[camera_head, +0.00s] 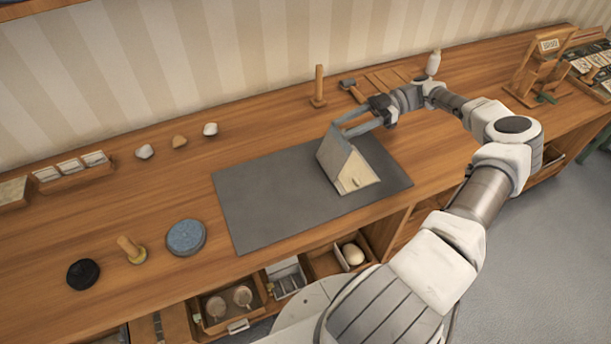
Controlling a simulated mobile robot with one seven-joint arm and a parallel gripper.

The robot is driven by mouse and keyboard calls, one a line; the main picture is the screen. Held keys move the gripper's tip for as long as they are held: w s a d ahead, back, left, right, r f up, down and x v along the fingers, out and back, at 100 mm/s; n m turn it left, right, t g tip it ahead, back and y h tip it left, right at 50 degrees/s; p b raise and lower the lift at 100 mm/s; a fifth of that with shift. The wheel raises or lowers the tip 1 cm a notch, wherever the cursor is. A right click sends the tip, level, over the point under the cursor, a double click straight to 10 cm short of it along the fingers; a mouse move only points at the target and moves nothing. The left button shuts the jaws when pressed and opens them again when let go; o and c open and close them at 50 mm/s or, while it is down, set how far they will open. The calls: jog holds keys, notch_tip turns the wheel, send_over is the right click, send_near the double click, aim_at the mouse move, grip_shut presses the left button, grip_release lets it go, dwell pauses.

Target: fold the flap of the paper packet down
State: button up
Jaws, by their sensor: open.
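The paper packet (346,175) is pale cream and sits on the right half of a dark grey mat (270,202). A greyish panel, which looks like its flap (335,153), stands raised and tilted at the packet's left and top side. My gripper (343,130) reaches in from the upper right, with its long fingers pointing left at the top edge of the raised panel. The gripper is open. I cannot tell whether the fingers touch the panel.
A wooden peg (318,86) stands behind the mat. A blue round pad (186,237), a stamp (131,249) and a black disc (83,274) lie left of the mat. Open drawers (232,302) sit below the front edge.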

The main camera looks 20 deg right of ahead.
jog(key=d+r+b, duration=0.3)
jog(key=d+r, duration=0.1)
jog(key=d, duration=0.2)
jog(key=shift+b, duration=0.35)
dwell(0.4)
jog(key=shift+d+r, duration=0.1)
jog(key=shift+r, duration=0.05)
